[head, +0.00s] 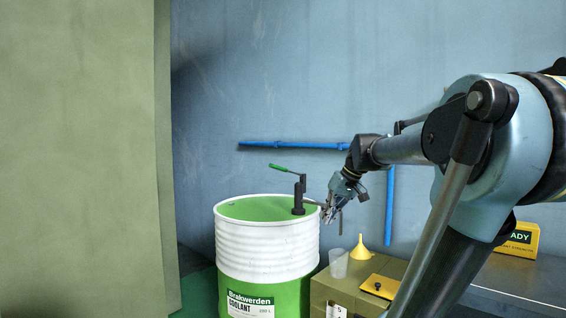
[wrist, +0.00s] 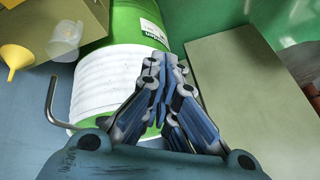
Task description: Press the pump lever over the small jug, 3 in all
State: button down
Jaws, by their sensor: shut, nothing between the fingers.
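The hand pump (head: 298,196) stands upright on the green top of a white and green coolant drum (head: 266,245). Its lever, with a green grip (head: 279,168), points left and slightly up. The small translucent jug (head: 339,264) stands on an olive box just right of the drum; it also shows in the wrist view (wrist: 65,36). My gripper (head: 328,215) is shut and empty, right of the pump near the drum's right rim, above the jug and apart from the lever. In the wrist view its closed fingers (wrist: 166,62) cover part of the drum (wrist: 108,78).
A yellow funnel (head: 361,248) stands behind the jug on the olive box (head: 325,290). A grey bent pipe (wrist: 52,98) shows beside the drum in the wrist view. A large olive panel (head: 80,150) fills the left. Blue pipes (head: 290,145) run along the wall.

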jog(key=w+a+r+n+t+y, duration=0.1)
jog(key=w+a+r+n+y, duration=0.1)
jog(key=w+r, duration=1)
jog(key=w+a+r+n+t+y, duration=0.1)
jog(key=w+a+r, duration=0.5)
jog(key=w+r, duration=0.6)
jog(key=w+n+y, duration=0.1)
jog(key=w+y, duration=0.1)
jog(key=w, duration=0.3)
jog(key=shift+r+y, duration=0.4)
send_over(287, 171)
jog(key=s+a, duration=0.1)
jog(key=s, duration=0.2)
notch_tip(287, 171, down, 6)
jog(key=r, duration=0.1)
jog(key=f, duration=0.2)
jog(key=s+a+f, duration=0.1)
jog(key=f, duration=0.1)
jog(key=shift+f, duration=0.1)
